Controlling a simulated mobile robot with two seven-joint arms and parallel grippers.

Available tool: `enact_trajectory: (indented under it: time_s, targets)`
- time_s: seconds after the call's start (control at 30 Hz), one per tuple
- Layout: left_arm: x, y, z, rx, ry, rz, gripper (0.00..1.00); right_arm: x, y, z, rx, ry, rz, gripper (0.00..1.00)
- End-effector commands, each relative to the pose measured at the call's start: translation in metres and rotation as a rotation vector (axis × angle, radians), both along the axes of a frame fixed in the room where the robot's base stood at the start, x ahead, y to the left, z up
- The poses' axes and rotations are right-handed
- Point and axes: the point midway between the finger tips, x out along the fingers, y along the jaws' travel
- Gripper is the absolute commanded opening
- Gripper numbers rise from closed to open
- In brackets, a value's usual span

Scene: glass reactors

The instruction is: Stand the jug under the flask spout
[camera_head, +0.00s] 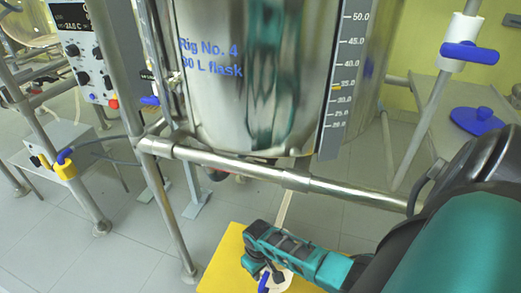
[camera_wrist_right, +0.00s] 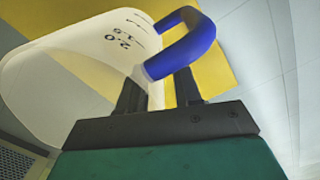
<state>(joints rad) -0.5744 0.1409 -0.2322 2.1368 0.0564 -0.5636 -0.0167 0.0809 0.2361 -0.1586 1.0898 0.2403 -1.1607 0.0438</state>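The white jug (camera_wrist_right: 60,75) with dark markings and a blue handle (camera_wrist_right: 185,45) fills the left of the wrist view. In the head view only a little of the jug (camera_head: 284,277) shows below my right gripper (camera_head: 268,268), over the yellow surface. The right gripper's black fingers (camera_wrist_right: 160,92) are close together at the handle and appear shut on it. Whether the jug touches the yellow surface is unclear. The steel flask (camera_head: 245,75), marked Rig No. 4, hangs above and behind. Its underside (camera_head: 217,174) is partly hidden by a rail, and the spout is not clear. My left gripper is out of view.
A horizontal steel rail (camera_head: 250,168) crosses in front of the flask's bottom, between it and my arm. The yellow surface (camera_head: 222,262) lies below. Grey floor is open at lower left.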

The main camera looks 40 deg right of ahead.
Motion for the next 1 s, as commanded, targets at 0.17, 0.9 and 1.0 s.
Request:
enact_trajectory:
  time_s: [0.17, 0.9, 1.0]
  targets:
    - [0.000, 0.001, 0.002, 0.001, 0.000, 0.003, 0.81, 0.000, 0.000, 0.003, 0.000, 0.000, 0.000, 0.34]
    - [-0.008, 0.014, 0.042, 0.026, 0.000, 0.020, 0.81, 0.001, 0.003, 0.122, 0.000, 0.001, 0.000, 0.34]
    - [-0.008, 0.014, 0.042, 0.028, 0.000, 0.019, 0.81, 0.002, 0.003, 0.125, 0.000, 0.000, -0.001, 0.34]
